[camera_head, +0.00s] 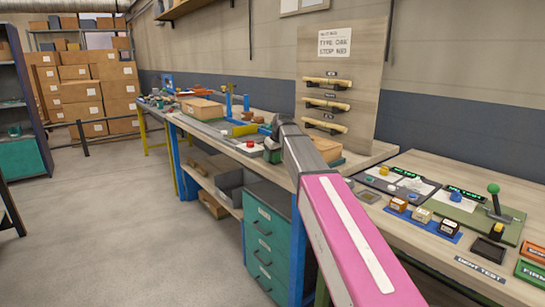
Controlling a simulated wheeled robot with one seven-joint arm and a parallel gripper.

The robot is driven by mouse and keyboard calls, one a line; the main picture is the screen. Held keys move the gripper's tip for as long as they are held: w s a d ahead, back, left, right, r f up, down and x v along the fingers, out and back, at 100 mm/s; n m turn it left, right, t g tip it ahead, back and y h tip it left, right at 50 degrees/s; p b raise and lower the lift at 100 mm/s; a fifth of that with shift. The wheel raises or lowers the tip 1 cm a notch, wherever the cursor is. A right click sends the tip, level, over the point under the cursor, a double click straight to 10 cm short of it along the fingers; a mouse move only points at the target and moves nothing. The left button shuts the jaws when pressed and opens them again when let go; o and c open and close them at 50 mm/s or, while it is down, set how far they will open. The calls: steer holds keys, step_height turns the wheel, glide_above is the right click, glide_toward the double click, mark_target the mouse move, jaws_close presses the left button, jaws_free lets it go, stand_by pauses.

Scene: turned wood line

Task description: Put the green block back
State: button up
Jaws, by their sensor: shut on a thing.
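My gripper (273,149) is at the far end of my pink arm, low over the long workbench (222,139). It is small and partly hidden by my wrist. A small green block (272,156) shows at its tip, and the gripper appears shut on it. I cannot tell whether the block touches the bench. A blue holder (430,226) on the near right table carries three small blocks with dark, cream and brown tones.
A green panel with a ball-topped lever (496,205) stands at right. An upright board (343,75) with three turned wood pieces stands behind my arm. A red button (250,143) is left of my gripper. Teal drawers (265,240) are under the bench. The floor at left is open.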

steer(key=shift+f, duration=0.15)
steer(key=o, duration=0.8)
steer(key=v, duration=1.2)
